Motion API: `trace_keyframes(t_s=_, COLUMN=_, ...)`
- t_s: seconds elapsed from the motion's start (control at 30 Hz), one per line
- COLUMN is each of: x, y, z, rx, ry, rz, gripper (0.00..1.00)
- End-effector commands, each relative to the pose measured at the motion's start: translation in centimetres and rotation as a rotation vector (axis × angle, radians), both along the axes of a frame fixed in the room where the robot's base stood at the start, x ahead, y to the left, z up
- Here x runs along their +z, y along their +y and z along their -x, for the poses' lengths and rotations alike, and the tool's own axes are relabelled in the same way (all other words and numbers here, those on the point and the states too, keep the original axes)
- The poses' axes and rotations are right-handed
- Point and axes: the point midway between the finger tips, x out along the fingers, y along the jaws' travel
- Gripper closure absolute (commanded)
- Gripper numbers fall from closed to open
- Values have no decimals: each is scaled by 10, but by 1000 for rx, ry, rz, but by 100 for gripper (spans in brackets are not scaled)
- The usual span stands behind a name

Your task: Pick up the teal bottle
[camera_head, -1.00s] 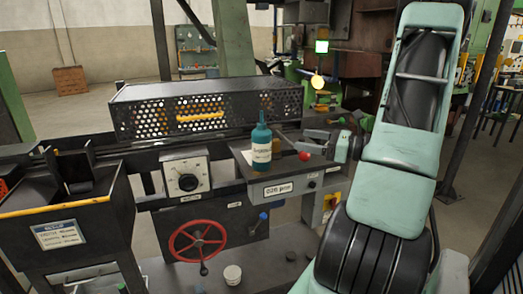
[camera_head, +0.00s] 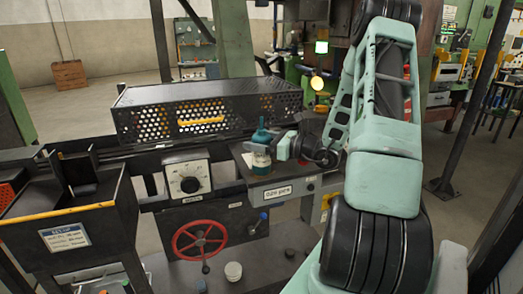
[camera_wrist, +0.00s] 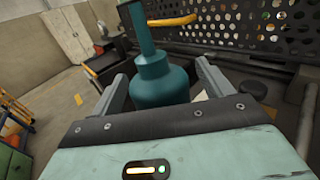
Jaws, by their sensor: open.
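The teal bottle (camera_head: 261,152) with a pale label stands upright on the dark ledge at the middle of the head view. My gripper (camera_head: 272,146) is at the bottle from the right and hides part of it. In the wrist view the bottle (camera_wrist: 158,75) stands between the two fingers of my gripper (camera_wrist: 161,88). The fingers are open, with a visible gap on the left side. Contact on the right side is hard to tell. The bottle's lower part is hidden behind the gripper body.
A perforated black guard (camera_head: 205,112) runs behind the bottle. A control box with a dial (camera_head: 187,184) and a red handwheel (camera_head: 200,242) are at left and below. A dark bin (camera_head: 70,215) is at far left.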

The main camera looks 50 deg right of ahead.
Motion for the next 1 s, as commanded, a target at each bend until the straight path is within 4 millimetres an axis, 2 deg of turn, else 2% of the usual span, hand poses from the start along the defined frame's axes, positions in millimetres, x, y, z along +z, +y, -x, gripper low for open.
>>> trace_keyframes(t_s=0.1, x=1, y=3, z=-9, rx=1, ry=0, rz=1, gripper=21)
trace_keyframes(t_s=0.33, x=0, y=3, z=-11, rx=-1, ry=1, rz=1, gripper=21)
trace_keyframes(t_s=0.37, x=0, y=3, z=-11, rx=0, ry=1, rz=1, gripper=24)
trace_keyframes(t_s=0.5, x=0, y=3, z=-11, rx=-1, ry=1, rz=1, gripper=63)
trace_keyframes(t_s=0.57, x=0, y=3, z=-11, rx=-1, ry=1, rz=1, gripper=77)
trace_keyframes(t_s=0.83, x=1, y=3, z=-11, rx=0, ry=-1, rz=2, gripper=77)
trace_keyframes(t_s=1.0, x=9, y=3, z=-11, rx=0, ry=-2, rz=4, gripper=77)
